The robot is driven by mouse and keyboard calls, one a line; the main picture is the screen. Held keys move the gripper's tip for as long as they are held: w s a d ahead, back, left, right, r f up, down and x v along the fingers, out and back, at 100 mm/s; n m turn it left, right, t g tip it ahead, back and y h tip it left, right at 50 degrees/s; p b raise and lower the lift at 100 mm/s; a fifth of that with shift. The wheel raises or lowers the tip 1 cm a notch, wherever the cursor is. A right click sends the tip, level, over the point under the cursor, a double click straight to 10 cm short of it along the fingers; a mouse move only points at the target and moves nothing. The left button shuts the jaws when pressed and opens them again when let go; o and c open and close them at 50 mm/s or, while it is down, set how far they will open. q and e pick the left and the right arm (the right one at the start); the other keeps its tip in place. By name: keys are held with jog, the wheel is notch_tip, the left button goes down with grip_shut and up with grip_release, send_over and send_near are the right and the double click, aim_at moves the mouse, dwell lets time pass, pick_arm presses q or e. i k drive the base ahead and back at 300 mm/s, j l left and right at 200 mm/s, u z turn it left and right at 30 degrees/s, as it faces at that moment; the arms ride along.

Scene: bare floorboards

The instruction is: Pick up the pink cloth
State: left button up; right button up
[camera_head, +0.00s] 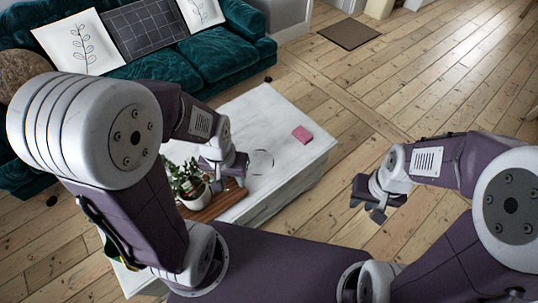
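The pink cloth (302,135) is a small, flat, folded-looking square. It lies near the right edge of the white table (285,113). My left gripper (229,182) is over the table, left of and nearer than the cloth, beside a potted plant. Its fingers look apart, with nothing visible between them. My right gripper (367,208) is over the floor, to the right of the table and apart from the cloth. Its fingers are apart and empty. Neither gripper touches the cloth.
The potted plant (195,197) stands on a wooden board (217,205) on the table. A faint round outline (262,161) shows between my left gripper and the cloth. A teal sofa (218,62) with cushions is behind. The floor to the right is clear.

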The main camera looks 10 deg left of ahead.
aim_at(300, 133)
jog(key=i+l, duration=1.35)
jog(key=j+u, duration=0.05)
